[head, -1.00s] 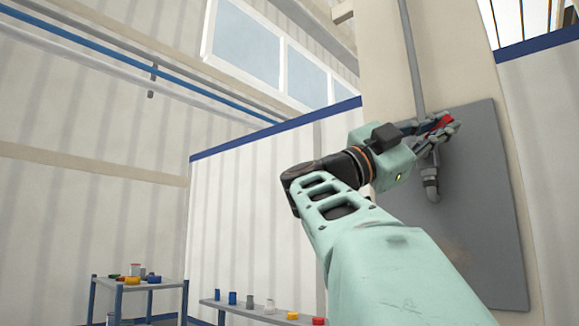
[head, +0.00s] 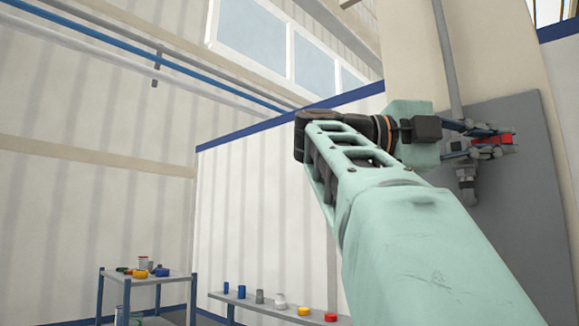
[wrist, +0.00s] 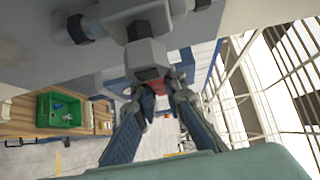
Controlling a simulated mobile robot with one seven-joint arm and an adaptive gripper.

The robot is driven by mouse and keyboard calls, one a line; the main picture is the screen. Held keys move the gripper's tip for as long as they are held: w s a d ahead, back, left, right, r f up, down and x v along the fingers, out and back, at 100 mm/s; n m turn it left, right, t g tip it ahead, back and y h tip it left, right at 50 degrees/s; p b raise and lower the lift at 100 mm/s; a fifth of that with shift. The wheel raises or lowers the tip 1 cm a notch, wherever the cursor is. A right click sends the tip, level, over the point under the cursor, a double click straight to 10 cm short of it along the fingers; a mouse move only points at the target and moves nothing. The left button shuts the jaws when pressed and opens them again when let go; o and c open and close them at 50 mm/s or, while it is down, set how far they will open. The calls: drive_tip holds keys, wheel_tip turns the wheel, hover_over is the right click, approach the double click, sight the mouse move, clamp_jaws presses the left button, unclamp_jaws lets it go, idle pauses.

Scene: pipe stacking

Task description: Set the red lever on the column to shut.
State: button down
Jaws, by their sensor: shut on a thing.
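The red lever (head: 506,139) sits on a grey valve in front of the grey panel on the beige column (head: 405,45). It lies about level and points right in the head view. My gripper (head: 487,142) is shut on the red lever, with its fingers partly hiding it. In the wrist view the grey valve body (wrist: 148,55) is close ahead. A little of the red lever (wrist: 156,88) shows between the fingers of my gripper (wrist: 164,98). The valve's far side is hidden.
A grey pipe (head: 447,60) runs up the column from the valve, and a bent fitting hangs below. The grey panel (head: 520,215) is close behind. A low bench (head: 240,300) and a small table (head: 165,278) hold several cans at lower left, clear of my arm.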

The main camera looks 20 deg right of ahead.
drive_tip(key=shift+f, duration=0.1)
idle(0.3)
drive_tip(key=c, duration=2)
unclamp_jaws()
drive_tip(key=v, duration=1.2)
drive_tip(key=shift+w, duration=0.1)
